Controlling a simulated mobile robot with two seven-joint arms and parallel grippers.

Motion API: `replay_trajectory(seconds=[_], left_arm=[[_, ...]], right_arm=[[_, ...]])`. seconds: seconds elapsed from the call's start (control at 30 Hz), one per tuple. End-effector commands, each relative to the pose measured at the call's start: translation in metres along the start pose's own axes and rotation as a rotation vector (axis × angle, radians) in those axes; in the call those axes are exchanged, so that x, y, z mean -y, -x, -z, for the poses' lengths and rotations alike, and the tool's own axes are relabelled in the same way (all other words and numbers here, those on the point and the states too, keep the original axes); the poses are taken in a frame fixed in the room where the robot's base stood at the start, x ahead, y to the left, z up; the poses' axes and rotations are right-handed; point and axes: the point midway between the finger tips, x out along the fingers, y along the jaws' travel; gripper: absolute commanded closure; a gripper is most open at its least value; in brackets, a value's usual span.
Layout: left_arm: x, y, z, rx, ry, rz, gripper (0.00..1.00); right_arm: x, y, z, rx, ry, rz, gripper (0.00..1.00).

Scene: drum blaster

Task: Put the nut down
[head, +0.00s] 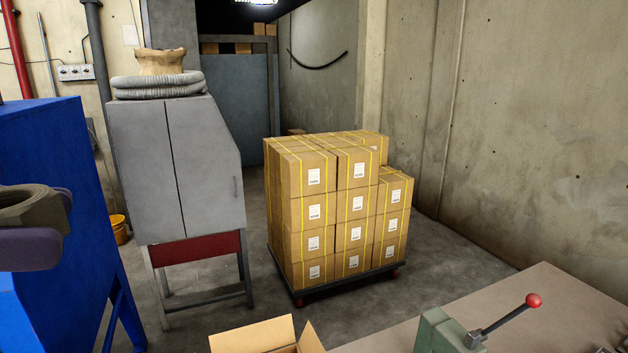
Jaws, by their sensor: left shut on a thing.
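The nut (24,208) is a dark brownish-grey ring at the left edge of the head view, partly cut off by the frame. My left gripper (45,224) is shut on it, with one dark purplish finger behind it and one in front. Gripper and nut are in the air in front of a blue cabinet-like machine; the gap to that machine is hard to judge. My right gripper is not in view.
An open cardboard box (253,335) is at the bottom centre. A workbench (545,300) at lower right bears a green tool (440,332) with a red-knobbed lever. The blue machine (70,150) stands left, a grey cabinet (180,165) beside it. Strapped cartons (335,205) stand behind.

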Motion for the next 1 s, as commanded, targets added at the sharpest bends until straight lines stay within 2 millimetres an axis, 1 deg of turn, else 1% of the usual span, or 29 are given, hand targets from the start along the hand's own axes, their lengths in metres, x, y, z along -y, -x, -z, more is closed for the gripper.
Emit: replay_trajectory(seconds=[0.1,0.23,0.37,0.67,1.0], left_arm=[[0.004,0.01,-0.003,0.002,0.004,0.01,1.0],[0.006,0.015,-0.001,-0.01,-0.001,0.015,1.0],[0.007,0.015,0.001,-0.018,-0.005,0.016,1.0],[0.006,0.014,-0.003,0.001,0.004,0.012,1.0],[0.006,0.014,-0.002,-0.002,0.003,0.012,1.0]], right_arm=[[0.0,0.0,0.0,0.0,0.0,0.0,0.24],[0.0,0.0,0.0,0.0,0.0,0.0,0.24],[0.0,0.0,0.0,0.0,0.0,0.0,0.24],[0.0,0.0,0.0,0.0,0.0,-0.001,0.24],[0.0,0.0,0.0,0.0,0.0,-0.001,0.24]])
